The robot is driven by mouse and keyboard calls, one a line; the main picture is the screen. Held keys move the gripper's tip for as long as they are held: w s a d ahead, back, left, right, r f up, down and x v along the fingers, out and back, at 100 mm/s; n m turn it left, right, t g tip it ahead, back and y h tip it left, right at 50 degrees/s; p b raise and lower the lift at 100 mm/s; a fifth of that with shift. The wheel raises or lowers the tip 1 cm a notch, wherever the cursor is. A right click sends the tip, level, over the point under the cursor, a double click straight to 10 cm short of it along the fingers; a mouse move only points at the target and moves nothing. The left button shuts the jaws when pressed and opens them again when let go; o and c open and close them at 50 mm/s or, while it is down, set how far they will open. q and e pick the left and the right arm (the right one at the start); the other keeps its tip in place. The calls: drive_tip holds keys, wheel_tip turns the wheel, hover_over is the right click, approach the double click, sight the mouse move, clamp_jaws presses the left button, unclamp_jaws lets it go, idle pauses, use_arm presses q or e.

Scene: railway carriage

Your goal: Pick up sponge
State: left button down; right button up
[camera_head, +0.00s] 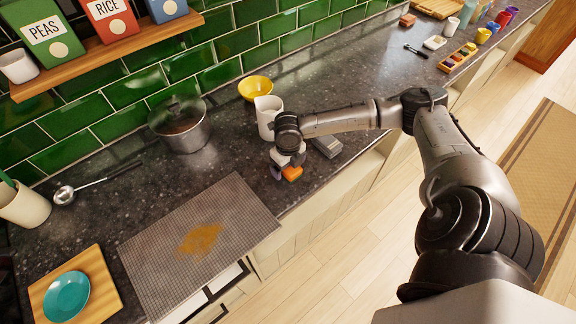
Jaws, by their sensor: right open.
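My right gripper (284,168) reaches in from the right and points down at the counter, beside a white pitcher. It is open. A small orange block (292,174), which looks like the sponge, shows right at its fingertips, with a small purple patch on the left of it. The jaw hides part of the block, and I cannot tell whether they touch. A reddish-orange block (407,20) lies far back on the counter. My left gripper is not in view.
The white pitcher (266,112), yellow bowl (256,88) and steel pot (182,128) stand behind the gripper. A grey object (327,147) lies close on its right. A grey mat (160,225) with a brown stain (201,239) lies front left. The counter's front edge is near.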

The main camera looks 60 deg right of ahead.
drive_tip(key=shift+f, duration=0.2)
drive_tip(key=shift+c, duration=0.3)
drive_tip(key=c, duration=0.9)
drive_tip(key=shift+c, duration=0.2)
drive_tip(key=shift+r, duration=0.1)
